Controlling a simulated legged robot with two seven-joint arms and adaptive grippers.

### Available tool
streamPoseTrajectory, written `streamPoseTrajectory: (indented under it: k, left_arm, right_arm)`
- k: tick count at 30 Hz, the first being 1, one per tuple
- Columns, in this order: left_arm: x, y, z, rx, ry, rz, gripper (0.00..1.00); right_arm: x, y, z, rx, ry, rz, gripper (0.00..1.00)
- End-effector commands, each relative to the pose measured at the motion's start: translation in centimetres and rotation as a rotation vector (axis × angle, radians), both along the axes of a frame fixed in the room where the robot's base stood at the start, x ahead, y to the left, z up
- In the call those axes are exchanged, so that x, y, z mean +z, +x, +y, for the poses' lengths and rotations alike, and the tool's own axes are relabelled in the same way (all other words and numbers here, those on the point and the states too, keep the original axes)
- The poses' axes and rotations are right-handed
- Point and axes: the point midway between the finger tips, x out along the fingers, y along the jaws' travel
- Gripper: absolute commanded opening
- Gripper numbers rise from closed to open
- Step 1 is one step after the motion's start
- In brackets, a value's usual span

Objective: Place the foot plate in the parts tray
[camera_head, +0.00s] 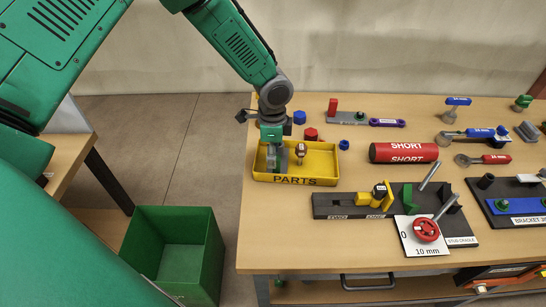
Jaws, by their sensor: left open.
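The yellow parts tray (322,163), marked PARTS, stands at the table's left front. My left gripper (277,158) is open and points down into the left part of the tray. A small grey plate-like piece (283,160) shows at the fingertips; it may be the foot plate, but the fingers partly hide it, and I cannot tell whether they touch it. A brown and white piece (300,152) stands in the tray to the right of the gripper. My right gripper is not in view.
A red cylinder marked SHORT (404,153) lies right of the tray. A black fixture (335,206) with yellow and green blocks stands in front. Wrenches lie farther right. A green bin (176,250) stands on the floor left of the table (278,236).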

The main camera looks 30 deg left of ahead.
Motion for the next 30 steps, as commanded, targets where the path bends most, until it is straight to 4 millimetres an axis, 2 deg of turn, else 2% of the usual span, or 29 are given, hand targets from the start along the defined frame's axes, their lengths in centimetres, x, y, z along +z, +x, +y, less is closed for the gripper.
streamPoseTrajectory:
  k: [9,15,20,30]
  left_arm:
    - [6.9,0.1,0.0,0.001,-0.001,-0.004,0.44]
    - [9.7,0.1,0.1,0.0,-0.003,0.0,0.44]
    - [10.5,0.1,0.1,0.0,-0.003,0.001,0.44]
    - [10.6,0.1,0.0,0.0,-0.002,0.001,0.44]
  right_arm:
    - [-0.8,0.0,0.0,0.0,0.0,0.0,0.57]
    - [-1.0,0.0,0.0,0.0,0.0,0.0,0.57]
    - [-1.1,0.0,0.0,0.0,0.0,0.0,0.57]
    - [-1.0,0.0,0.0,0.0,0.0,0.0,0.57]
